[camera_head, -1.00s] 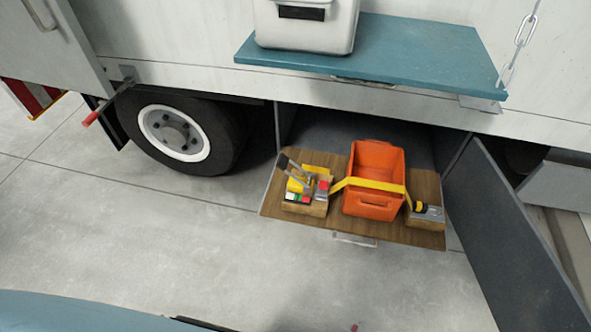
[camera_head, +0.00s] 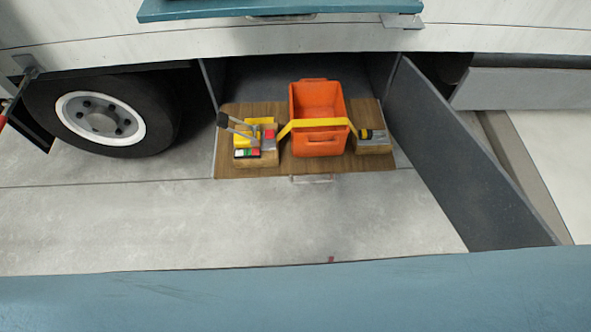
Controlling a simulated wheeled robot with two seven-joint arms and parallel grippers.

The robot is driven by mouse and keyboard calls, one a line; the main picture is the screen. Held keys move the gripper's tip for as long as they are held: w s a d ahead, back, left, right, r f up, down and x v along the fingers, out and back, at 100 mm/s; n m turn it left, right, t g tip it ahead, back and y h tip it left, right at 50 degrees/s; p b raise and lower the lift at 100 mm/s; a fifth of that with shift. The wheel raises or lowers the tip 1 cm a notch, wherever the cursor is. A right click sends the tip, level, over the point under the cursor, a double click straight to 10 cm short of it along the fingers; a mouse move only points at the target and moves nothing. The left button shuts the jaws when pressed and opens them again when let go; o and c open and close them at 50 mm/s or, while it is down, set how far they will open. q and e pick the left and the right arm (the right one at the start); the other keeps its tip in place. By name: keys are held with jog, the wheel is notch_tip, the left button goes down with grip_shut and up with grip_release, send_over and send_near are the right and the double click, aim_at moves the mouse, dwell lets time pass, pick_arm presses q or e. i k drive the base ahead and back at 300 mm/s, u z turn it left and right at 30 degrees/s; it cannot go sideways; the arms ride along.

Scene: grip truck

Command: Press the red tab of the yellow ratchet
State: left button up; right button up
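The yellow ratchet (camera_head: 246,136) sits on a wooden block at the left of the pulled-out wooden tray (camera_head: 230,168). Its grey lever with a dark tip sticks up toward the upper left. A small red tab (camera_head: 268,134) shows at its right side; red and green patches also show on its front. A yellow strap (camera_head: 316,122) runs from it across the front of an orange bin (camera_head: 319,140) to a grey and black fitting (camera_head: 371,136) on a second wooden block at the right. Neither gripper is in view.
An open grey door (camera_head: 470,165) stands right of the tray. The truck wheel (camera_head: 103,118) is to the left. A blue surface (camera_head: 300,298) spans the bottom of the view. Bare concrete floor (camera_head: 230,225) lies between it and the tray. A blue shelf (camera_head: 280,8) overhangs above.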

aim_at(268, 134)
jog(key=k, duration=0.55)
jog(key=z, duration=0.6)
jog(key=i, duration=1.25)
jog(key=u, duration=0.65)
